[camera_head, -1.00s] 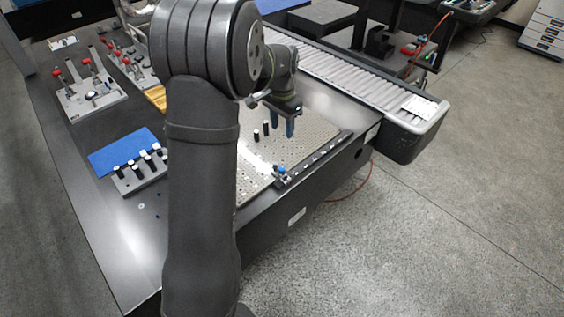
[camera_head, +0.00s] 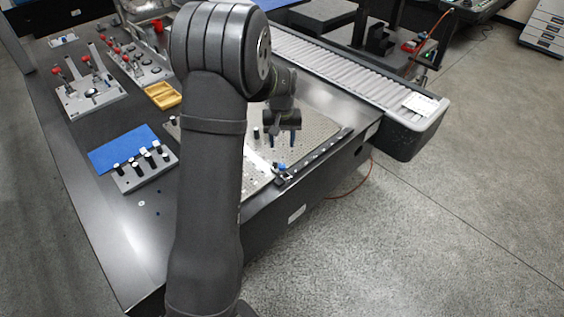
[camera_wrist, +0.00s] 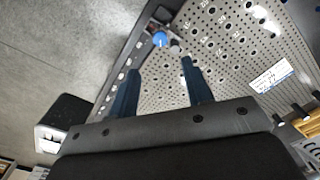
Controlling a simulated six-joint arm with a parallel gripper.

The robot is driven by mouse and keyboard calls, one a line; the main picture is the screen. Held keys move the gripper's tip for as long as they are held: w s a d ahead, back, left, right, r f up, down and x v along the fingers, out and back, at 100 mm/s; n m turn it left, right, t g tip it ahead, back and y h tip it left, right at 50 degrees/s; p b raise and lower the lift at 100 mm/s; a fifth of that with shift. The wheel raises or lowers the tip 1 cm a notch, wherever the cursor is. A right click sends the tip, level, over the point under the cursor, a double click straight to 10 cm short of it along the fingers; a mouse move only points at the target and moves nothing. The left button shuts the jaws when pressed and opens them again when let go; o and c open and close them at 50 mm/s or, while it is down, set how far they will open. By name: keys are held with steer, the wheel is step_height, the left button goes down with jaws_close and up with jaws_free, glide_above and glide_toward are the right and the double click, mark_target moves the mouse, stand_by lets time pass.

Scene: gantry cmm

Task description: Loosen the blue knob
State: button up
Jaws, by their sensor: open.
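The blue knob (camera_head: 281,167) sits at the near corner of the perforated plate, on the dark rail along its edge. It also shows in the wrist view (camera_wrist: 160,39), beyond the fingertips and between their lines. My gripper (camera_head: 282,143) is open and empty, with its two blue fingers apart and pointing down over the plate. In the wrist view my gripper (camera_wrist: 160,67) has the knob ahead of it, with a clear gap and no contact. The perforated plate (camera_head: 312,128) is partly hidden by my arm.
A black post (camera_head: 256,133) stands on the plate beside my gripper. A roller conveyor (camera_head: 330,66) runs behind the plate. To the left are a grey block with several pegs (camera_head: 146,172), a blue mat (camera_head: 118,146), a yellow tray (camera_head: 164,96) and red-handled clamp fixtures (camera_head: 92,95).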

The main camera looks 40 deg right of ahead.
mark_target(282, 166)
step_height(282, 166, down, 11)
steer(key=shift+r, duration=0.2)
jaws_close()
